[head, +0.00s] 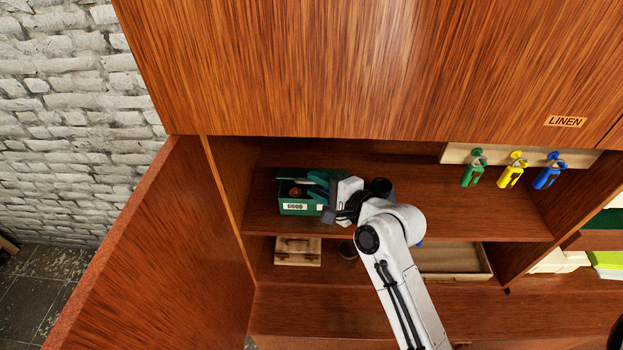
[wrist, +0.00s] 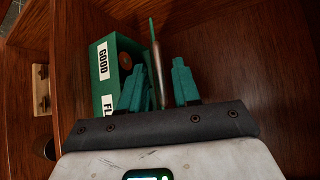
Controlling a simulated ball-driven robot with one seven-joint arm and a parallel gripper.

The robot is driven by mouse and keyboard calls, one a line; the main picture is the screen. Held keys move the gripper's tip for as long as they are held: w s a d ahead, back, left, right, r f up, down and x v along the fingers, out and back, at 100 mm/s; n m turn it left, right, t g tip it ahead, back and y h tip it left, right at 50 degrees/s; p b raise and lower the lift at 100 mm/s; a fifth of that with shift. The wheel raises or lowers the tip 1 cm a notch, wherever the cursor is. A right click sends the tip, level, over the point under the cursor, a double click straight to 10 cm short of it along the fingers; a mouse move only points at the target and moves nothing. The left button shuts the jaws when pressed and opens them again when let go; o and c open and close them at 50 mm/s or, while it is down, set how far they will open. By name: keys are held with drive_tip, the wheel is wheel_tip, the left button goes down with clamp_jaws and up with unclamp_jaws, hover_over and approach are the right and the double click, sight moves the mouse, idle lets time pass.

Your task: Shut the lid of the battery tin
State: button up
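The battery tin (head: 285,207) is a green open box on the upper shelf, at its left part. It also shows in the wrist view (wrist: 97,85), with white labels, one reading GOOD and one partly hidden. A brown round thing lies inside it. The lid (wrist: 156,62) stands up, seen nearly edge-on in the wrist view, beside the tin's opening. My gripper (wrist: 162,85) has its two teal fingers apart, one on either side of the lid, with a gap visible by the right finger. In the head view my gripper (head: 318,184) is over the tin and hides part of it.
Below are a small wooden box (head: 298,251), a dark round thing (head: 348,250) and a shallow tray (head: 452,260). Green, yellow and blue tools hang from a rail (head: 455,152) at right. An open door (head: 150,255) stands left.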

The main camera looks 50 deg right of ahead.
drive_tip(key=shift+x, duration=1.2)
drive_tip(key=shift+c, duration=0.4)
clamp_jaws()
